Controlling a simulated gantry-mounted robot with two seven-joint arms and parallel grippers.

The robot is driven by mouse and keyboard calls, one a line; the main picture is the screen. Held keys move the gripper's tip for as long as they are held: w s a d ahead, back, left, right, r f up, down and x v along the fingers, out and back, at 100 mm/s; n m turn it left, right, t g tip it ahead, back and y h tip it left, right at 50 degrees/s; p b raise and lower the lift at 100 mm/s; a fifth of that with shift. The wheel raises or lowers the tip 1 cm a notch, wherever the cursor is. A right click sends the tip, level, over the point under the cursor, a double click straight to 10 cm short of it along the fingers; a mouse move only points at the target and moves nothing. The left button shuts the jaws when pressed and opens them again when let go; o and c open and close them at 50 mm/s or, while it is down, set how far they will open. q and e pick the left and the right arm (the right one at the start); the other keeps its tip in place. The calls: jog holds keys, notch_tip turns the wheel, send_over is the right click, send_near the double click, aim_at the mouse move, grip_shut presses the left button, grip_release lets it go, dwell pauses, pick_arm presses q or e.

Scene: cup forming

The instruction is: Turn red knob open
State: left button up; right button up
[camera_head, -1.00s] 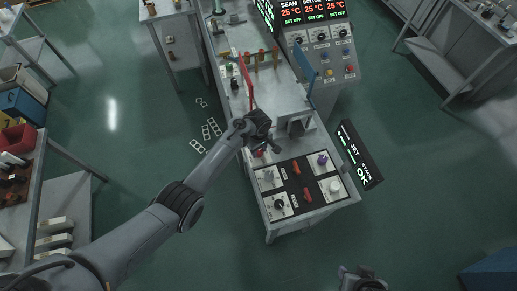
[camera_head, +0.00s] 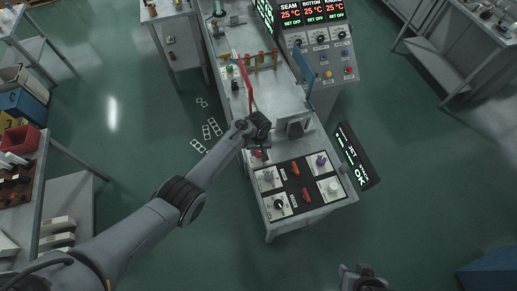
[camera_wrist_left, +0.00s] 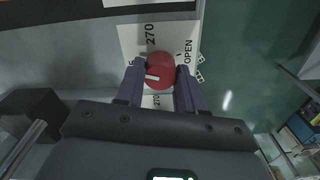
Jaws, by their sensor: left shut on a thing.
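The red knob (camera_wrist_left: 160,72) sits on a white plate (camera_wrist_left: 133,38) printed "270" and "OPEN" in the left wrist view. A white mark on the knob points toward the picture's left. My left gripper (camera_wrist_left: 160,88) has one dark finger on each side of the knob and is shut on it. In the head view, the left gripper (camera_head: 258,146) is at the near end of the bench, and the red knob (camera_head: 258,155) shows only partly beneath it. My right gripper (camera_head: 362,280) is at the bottom edge, mostly cut off, and its jaws cannot be read.
Right beside the red knob is a black panel (camera_head: 299,181) with other knobs and two red-orange levers. A tall red lever (camera_head: 248,82) and a blue lever (camera_head: 303,70) stand farther back. A dark display (camera_head: 356,158) is to the right.

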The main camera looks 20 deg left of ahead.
pick_arm(q)
jog(key=m, duration=0.3)
jog(key=shift+m, duration=0.4)
jog(key=m, duration=0.3)
jog(key=shift+m+p, duration=0.3)
jog(key=m, duration=0.4)
jog(key=shift+m, duration=0.3)
jog(key=m+b, duration=0.1)
jog(key=m, duration=0.2)
jog(key=shift+m, duration=0.3)
jog(key=m+b, duration=0.1)
jog(key=m, duration=0.2)
jog(key=shift+m, duration=0.4)
jog(key=m, duration=0.2)
jog(key=shift+m+b, duration=0.3)
jog(key=shift+b, duration=0.1)
jog(key=m+b, duration=0.2)
jog(key=m, duration=0.2)
jog(key=shift+f, duration=0.1)
jog(key=shift+m+b, duration=0.65)
jog(key=shift+m, duration=1.05)
